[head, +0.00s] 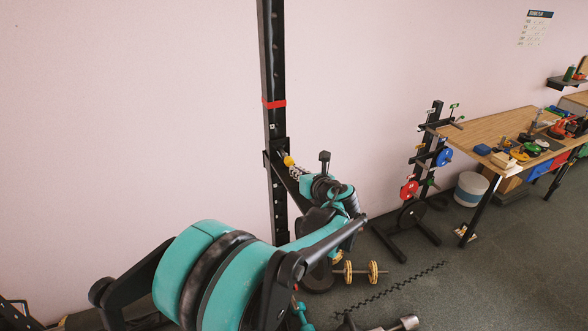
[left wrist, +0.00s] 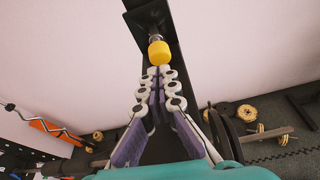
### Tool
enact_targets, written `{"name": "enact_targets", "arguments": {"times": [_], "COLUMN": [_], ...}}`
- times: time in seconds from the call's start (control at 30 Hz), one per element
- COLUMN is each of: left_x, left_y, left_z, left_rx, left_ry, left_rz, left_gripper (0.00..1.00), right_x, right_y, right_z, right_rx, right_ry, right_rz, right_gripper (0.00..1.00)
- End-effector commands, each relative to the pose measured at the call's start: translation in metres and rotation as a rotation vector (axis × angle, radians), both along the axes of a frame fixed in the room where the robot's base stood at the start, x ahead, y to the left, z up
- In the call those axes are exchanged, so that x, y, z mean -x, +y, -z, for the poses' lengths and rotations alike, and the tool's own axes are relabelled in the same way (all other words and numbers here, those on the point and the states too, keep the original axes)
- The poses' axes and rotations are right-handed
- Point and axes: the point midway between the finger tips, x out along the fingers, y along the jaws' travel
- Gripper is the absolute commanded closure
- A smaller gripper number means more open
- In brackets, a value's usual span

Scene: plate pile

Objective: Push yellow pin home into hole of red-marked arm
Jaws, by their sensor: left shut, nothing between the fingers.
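The yellow pin (head: 288,161) has a round yellow knob and sits at the bracket end of the black arm (head: 283,173), on the black upright. A red band (head: 274,104) wraps the upright above it. In the left wrist view the yellow knob (left wrist: 159,52) shows with a short metal shank between it and the black bracket (left wrist: 150,18). My left gripper (head: 297,173) is shut and empty. Its fingertips (left wrist: 160,71) are right at the knob's near side; I cannot tell whether they touch it. The hole is hidden. My right gripper is not in view.
A weight stand (head: 427,170) with coloured plates and a wooden workbench (head: 490,130) stand to the right. A dumbbell (head: 360,272) lies on the dark floor. The wall behind the upright is bare.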

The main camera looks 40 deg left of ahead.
Motion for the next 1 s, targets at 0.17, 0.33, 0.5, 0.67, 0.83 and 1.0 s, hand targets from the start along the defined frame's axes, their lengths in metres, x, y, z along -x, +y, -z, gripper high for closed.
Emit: {"name": "enact_targets", "arguments": {"times": [0.17, 0.33, 0.5, 0.67, 0.83, 1.0], "left_x": [0.006, 0.02, 0.034, 0.043, 0.047, 0.047], "left_y": [-0.013, -0.043, -0.074, -0.092, -0.099, -0.099], "left_z": [-0.004, -0.015, -0.025, -0.032, -0.034, -0.034], "left_rx": [0.0, 0.0, 0.001, 0.001, 0.001, 0.001], "left_ry": [0.0, 0.001, 0.0, 0.001, 0.0, 0.0], "left_rz": [0.002, 0.004, 0.004, 0.001, 0.0, -0.001], "left_gripper": [1.0, 1.0, 1.0, 1.0, 1.0, 1.0], "right_x": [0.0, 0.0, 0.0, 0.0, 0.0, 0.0], "right_y": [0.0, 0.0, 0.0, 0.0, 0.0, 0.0], "right_z": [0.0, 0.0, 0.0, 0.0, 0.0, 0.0], "right_rx": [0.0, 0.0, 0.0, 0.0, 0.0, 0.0], "right_ry": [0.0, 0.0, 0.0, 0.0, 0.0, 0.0], "right_rz": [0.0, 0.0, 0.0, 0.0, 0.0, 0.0], "right_gripper": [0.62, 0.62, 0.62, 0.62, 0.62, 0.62]}}
